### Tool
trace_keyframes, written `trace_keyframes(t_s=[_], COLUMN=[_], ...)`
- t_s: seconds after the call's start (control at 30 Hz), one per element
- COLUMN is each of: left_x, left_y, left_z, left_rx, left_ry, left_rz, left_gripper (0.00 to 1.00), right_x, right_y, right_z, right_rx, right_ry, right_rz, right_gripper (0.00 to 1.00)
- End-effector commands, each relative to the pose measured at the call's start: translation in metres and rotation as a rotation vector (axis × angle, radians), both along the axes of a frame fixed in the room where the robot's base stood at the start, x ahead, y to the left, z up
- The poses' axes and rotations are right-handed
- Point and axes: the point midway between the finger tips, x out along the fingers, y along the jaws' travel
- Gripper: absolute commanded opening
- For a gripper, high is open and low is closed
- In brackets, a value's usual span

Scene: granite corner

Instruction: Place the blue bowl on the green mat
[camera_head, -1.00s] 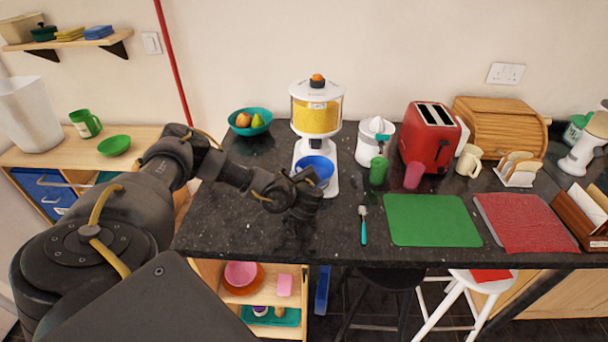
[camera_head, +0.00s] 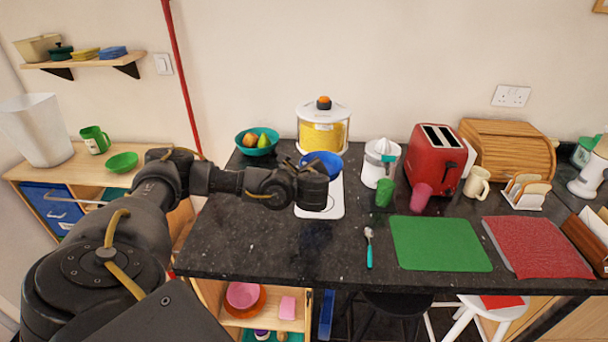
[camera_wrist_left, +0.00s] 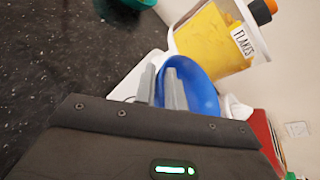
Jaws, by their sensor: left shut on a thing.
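The blue bowl (camera_head: 324,163) is in front of the flakes dispenser, raised above its white base. My left gripper (camera_head: 314,170) is shut on the bowl; its dark body partly hides the bowl in the head view. In the left wrist view the two grey fingers (camera_wrist_left: 161,88) are at the near rim of the blue bowl (camera_wrist_left: 200,91), which appears tilted there. The green mat (camera_head: 440,243) lies flat and bare on the dark counter, to the right of the gripper. My right gripper does not show.
The flakes dispenser (camera_head: 323,130) stands right behind the bowl. A green cup (camera_head: 384,193), pink cup (camera_head: 420,197), white juicer (camera_head: 378,165) and red toaster (camera_head: 434,165) stand behind the mat. A teal-handled utensil (camera_head: 369,250) lies left of the mat, and a red mat (camera_head: 537,246) lies right.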

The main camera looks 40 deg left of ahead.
Motion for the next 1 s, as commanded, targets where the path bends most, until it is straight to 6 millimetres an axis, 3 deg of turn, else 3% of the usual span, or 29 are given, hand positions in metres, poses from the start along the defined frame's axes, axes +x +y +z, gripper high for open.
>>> trace_keyframes(t_s=[0.17, 0.37, 0.5, 0.6, 0.8, 1.0], left_x=[0.005, 0.012, 0.006, -0.003, -0.015, -0.024], left_y=[-0.025, -0.11, -0.177, -0.213, -0.245, -0.26], left_z=[0.004, 0.02, 0.042, 0.06, 0.086, 0.102], left_rx=[-0.002, -0.004, -0.009, -0.013, -0.013, -0.008], left_ry=[-0.005, -0.006, -0.006, -0.005, -0.007, -0.006], left_rz=[-0.063, -0.3, -0.512, -0.638, -0.772, -0.843], left_gripper=[0.0, 0.0, 0.0, 0.0, 0.0, 0.0], right_x=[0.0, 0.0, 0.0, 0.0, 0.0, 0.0], right_y=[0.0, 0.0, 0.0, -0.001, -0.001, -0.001], right_z=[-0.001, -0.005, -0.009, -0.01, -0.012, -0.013], right_rx=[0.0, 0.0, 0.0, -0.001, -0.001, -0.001], right_ry=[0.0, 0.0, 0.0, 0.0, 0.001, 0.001], right_rz=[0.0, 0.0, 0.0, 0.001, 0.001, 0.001], right_gripper=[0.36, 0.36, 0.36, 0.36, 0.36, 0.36])
